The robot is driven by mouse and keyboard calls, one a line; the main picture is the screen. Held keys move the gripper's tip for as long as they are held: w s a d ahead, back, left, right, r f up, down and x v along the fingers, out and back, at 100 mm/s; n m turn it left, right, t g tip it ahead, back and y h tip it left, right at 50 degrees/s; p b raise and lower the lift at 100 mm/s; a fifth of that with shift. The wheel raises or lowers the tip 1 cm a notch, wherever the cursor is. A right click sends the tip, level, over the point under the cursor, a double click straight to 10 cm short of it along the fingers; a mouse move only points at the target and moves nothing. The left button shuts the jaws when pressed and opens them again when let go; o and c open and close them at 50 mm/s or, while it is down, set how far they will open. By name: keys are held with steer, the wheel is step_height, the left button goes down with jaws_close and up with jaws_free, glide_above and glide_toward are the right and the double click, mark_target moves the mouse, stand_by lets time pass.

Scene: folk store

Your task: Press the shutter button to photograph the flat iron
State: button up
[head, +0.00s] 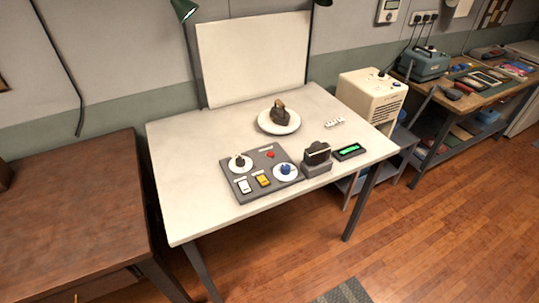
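The dark flat iron (280,116) stands on a round white plate (263,126) near the back middle of the white table (190,139). In front of it is a grey control panel (252,199) with a red button (270,154) near its upper right. The panel also has a black knob (240,161), a blue knob (286,169), a white switch (244,187) and a yellow switch (263,181). A dark camera-like device (317,152) sits on a grey block right of the panel. Labels are too small to read. My gripper is out of view.
A small green display (349,151) lies right of the camera-like device. A white backdrop (252,58) stands behind the table. A brown desk (75,205) is at left, a cream box-shaped unit (371,97) at right. Wooden floor (430,225) is open in front.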

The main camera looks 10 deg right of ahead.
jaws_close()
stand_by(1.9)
